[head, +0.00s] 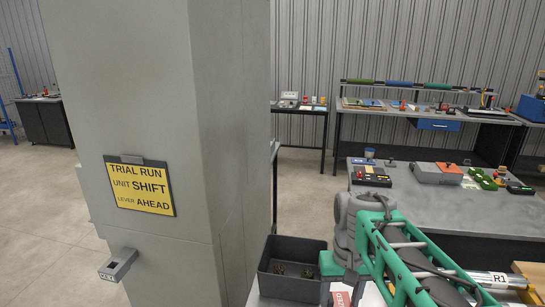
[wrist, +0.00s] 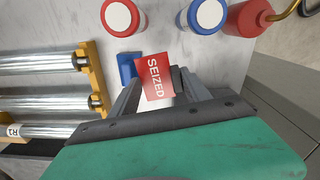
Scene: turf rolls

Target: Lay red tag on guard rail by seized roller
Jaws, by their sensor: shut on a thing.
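The red tag (wrist: 154,76), printed SEIZED, is between the fingers of my gripper (wrist: 160,90) in the wrist view. The gripper is shut on it. In the head view a red and white piece of the tag (head: 342,299) shows at the bottom edge, beside my green arm. Several silver rollers (wrist: 45,62) lie left of the gripper, ending at a yellow bar (wrist: 92,75) that may be the guard rail. The tag is apart from this bar, to its right. One roller carries the label R1 (wrist: 13,131); I cannot tell which roller is seized.
A blue block (wrist: 127,66) is just left of the tag. A red can (wrist: 121,17), a blue can (wrist: 206,14) and a red oil can (wrist: 248,18) stand near the tag. In the head view, a dark bin (head: 290,270) is left of my arm and a grey pillar (head: 160,100) stands farther left.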

